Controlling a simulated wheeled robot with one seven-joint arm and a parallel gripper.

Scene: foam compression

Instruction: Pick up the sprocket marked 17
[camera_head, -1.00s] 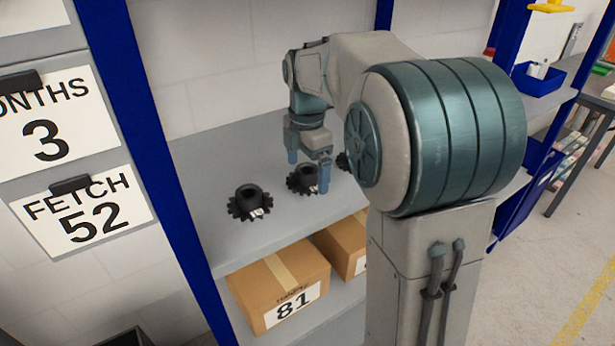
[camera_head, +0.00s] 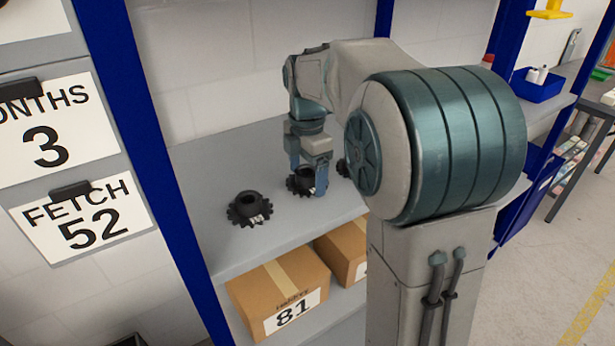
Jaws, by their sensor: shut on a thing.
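Black toothed sprockets stand in a row on the grey shelf (camera_head: 222,165). The left sprocket (camera_head: 249,209) stands free, with a small white label at its front whose number is too small to read. The middle sprocket (camera_head: 302,181) is between the blue-grey fingers of my gripper (camera_head: 307,178), which is shut on it from above. The fingers hide part of this sprocket, and its label cannot be read. A third sprocket (camera_head: 342,167) shows only as a dark edge behind my arm. The middle sprocket is at or very near the shelf surface.
Cardboard boxes, one marked 81 (camera_head: 282,291), sit on the lower shelf. A blue upright post (camera_head: 150,150) stands left of the shelf, with a sign reading FETCH 52 (camera_head: 84,222) beyond it. A blue bin (camera_head: 538,84) is at the right.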

